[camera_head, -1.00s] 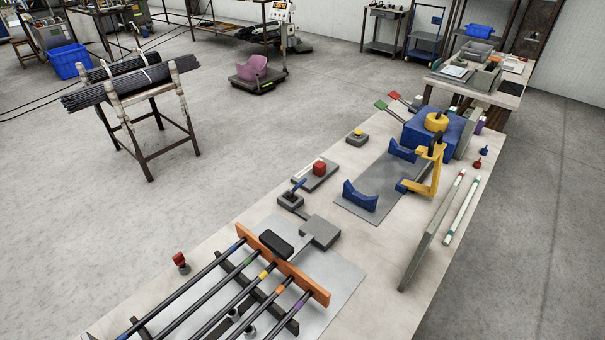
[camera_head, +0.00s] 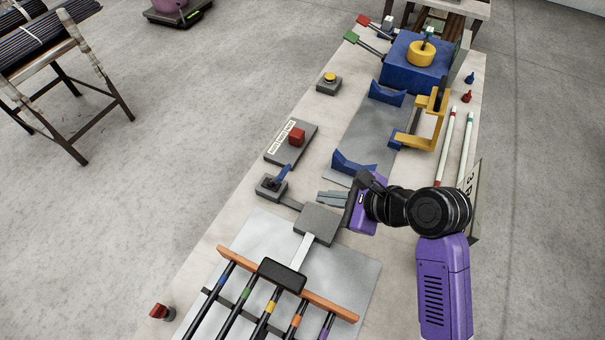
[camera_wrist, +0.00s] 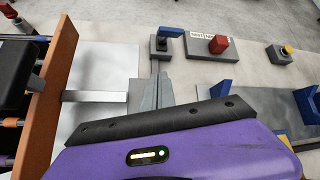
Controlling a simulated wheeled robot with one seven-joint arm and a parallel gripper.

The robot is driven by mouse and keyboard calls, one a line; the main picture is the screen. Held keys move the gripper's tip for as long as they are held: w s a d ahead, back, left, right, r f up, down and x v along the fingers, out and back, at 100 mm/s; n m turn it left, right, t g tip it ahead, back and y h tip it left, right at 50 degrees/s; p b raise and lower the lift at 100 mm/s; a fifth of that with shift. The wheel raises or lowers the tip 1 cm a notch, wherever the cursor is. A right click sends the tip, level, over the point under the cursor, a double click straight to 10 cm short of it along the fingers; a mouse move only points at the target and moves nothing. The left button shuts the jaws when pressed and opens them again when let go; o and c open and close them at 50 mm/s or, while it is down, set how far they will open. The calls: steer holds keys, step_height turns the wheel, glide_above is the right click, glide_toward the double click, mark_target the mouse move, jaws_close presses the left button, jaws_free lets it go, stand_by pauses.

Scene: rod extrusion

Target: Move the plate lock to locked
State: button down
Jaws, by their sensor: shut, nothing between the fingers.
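A blue lever (camera_head: 283,173) stands on a small grey base (camera_head: 268,188), angled up and to the right; it also shows in the wrist view (camera_wrist: 170,32). Beside it, a red block (camera_head: 296,137) sits on a grey panel (camera_head: 280,157) with a white strip of illegible marks; the block also shows in the wrist view (camera_wrist: 219,44). No readable label tells which one is the plate lock. My gripper (camera_head: 322,197) is shut and empty, right of the lever base and apart from it. In the wrist view its fingertips (camera_wrist: 159,76) lie below the lever base.
A grey block (camera_head: 320,223) with a white bar and black pad (camera_head: 283,275) stands near my gripper. An orange board (camera_head: 330,304) holds several banded rods. Blue cradles (camera_head: 352,165), a yellow bracket (camera_head: 432,120) and a yellow-topped button (camera_head: 329,80) stand farther along the bench.

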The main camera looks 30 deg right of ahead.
mark_target(278, 178)
steer(key=w+d+r+m+g+y, duration=0.1)
steer(key=d+r+m, duration=0.2)
steer(key=w+a+f, duration=0.5)
steer(key=w, duration=0.3)
steer(key=shift+w+a+g, duration=0.2)
steer(key=shift+g, duration=0.2)
steer(key=shift+p, duration=0.35)
